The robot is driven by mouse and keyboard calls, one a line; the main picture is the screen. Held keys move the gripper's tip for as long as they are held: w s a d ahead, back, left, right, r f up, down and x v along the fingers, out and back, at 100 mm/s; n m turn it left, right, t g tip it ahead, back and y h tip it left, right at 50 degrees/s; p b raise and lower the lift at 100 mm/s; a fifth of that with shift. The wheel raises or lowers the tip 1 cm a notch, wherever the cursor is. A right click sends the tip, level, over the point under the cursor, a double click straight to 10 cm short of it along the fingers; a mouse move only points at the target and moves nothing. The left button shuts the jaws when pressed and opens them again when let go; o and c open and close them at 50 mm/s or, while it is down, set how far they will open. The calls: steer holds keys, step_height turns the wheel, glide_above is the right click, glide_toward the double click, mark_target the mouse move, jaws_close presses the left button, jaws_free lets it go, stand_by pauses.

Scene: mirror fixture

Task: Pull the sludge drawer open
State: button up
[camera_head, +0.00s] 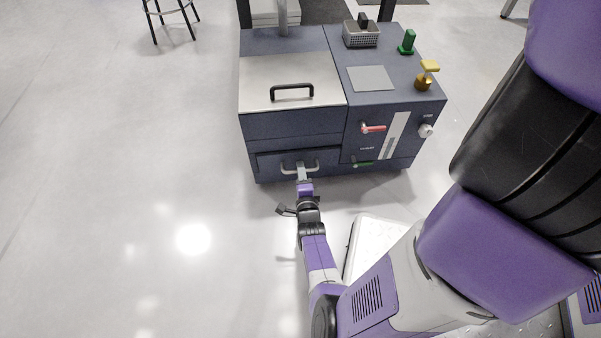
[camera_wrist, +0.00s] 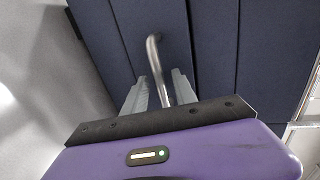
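The sludge drawer (camera_head: 268,163) is the low dark blue front on the left of the machine, and it looks flush with the body. Its grey curved handle (camera_head: 314,167) is partly covered by my gripper (camera_head: 303,170). In the wrist view the metal handle (camera_wrist: 154,52) runs down between the two pale fingers of my gripper (camera_wrist: 160,88). The fingers stand apart on either side of the bar, with narrow gaps visible. The lower end of the handle is hidden behind the gripper body.
Above the drawer is a lid with a black handle (camera_head: 292,91). To the right are a red lever (camera_head: 373,128), a white knob (camera_head: 426,131), and a green handle (camera_head: 362,164) low down. The floor (camera_head: 130,190) on the left is clear.

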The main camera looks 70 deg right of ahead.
steer(key=shift+w+d+f, duration=0.15)
steer(key=shift+w+d, duration=0.05)
steer(key=shift+d, duration=0.35)
jaws_close()
stand_by(1.1)
